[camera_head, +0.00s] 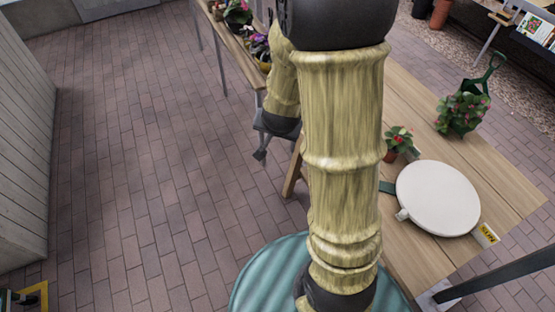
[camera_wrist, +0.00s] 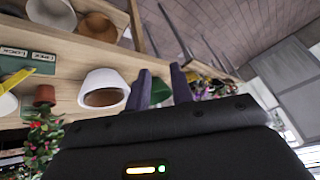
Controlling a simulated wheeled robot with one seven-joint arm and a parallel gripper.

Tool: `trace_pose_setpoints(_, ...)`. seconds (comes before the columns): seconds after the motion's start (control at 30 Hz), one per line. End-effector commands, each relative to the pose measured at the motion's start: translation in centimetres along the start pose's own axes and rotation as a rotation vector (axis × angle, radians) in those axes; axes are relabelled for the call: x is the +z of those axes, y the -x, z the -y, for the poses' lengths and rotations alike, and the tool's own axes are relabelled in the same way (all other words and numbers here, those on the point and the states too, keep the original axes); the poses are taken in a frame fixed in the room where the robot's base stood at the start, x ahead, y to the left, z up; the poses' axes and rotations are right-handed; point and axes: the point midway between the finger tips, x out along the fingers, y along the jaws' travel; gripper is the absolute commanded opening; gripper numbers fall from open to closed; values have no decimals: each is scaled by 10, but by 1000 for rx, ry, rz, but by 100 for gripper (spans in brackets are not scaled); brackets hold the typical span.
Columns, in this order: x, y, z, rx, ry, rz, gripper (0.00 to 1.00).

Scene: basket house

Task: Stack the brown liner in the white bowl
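In the wrist view a white bowl-like vessel (camera_wrist: 103,78) with a brown inside stands on a wooden surface, left of the fingers. Farther up are a brown round vessel (camera_wrist: 97,28) and another pale vessel (camera_wrist: 52,14), partly cut off by the frame edge. I cannot tell for sure which of these is the brown liner. My gripper (camera_wrist: 162,70) is open, with two dark fingers apart and nothing held between them. In the head view my gripper (camera_head: 262,148) hangs beside the wooden table, partly hidden by my arm.
The wooden table (camera_head: 410,120) at right holds a white round object (camera_head: 437,197), a small potted plant (camera_head: 398,142), a larger plant (camera_head: 462,112) and a yellow label (camera_head: 487,233). A bench with plants (camera_head: 238,14) stands behind. The brick floor (camera_head: 130,150) at left is clear.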

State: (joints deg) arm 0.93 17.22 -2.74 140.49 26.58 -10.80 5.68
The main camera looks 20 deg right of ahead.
Motion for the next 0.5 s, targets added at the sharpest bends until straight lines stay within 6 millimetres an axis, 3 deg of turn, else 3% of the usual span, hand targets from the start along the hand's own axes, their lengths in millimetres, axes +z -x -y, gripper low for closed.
trace_pose_setpoints(0.1, 34, 40, 7, -53, 222, 136, 23)
trace_pose_setpoints(0.23, 68, 77, -6, -56, 455, 263, 23)
trace_pose_setpoints(0.37, 85, 97, -19, -34, 591, 333, 23)
trace_pose_setpoints(0.5, 89, 101, -23, -26, 623, 353, 23)
